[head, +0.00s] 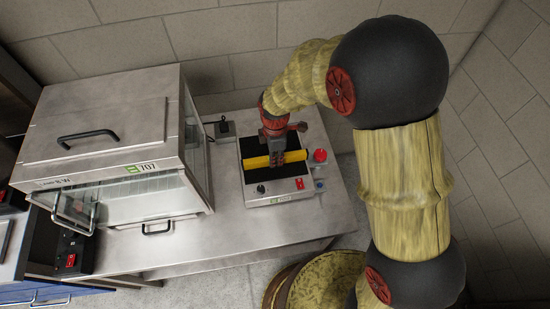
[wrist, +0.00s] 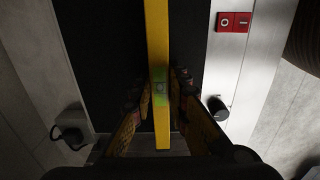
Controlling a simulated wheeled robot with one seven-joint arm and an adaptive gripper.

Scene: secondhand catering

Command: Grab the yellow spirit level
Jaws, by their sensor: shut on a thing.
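The yellow spirit level (head: 257,162) lies across the black top of a small steel appliance (head: 277,193) on the metal table. In the wrist view the level (wrist: 158,60) runs lengthwise up the middle, with a greenish vial near its lower part. My gripper (head: 277,158) reaches down from above and is shut on the level around its middle. In the wrist view its fingers (wrist: 158,95) stand on both sides of the level. The fingers hide part of the level in the head view. I cannot tell whether the level is lifted off the black surface.
A glass-fronted steel cabinet (head: 100,125) stands left of the appliance. The steel table (head: 215,240) is bare in front. A round yellowish container (head: 325,285) stands on the floor below.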

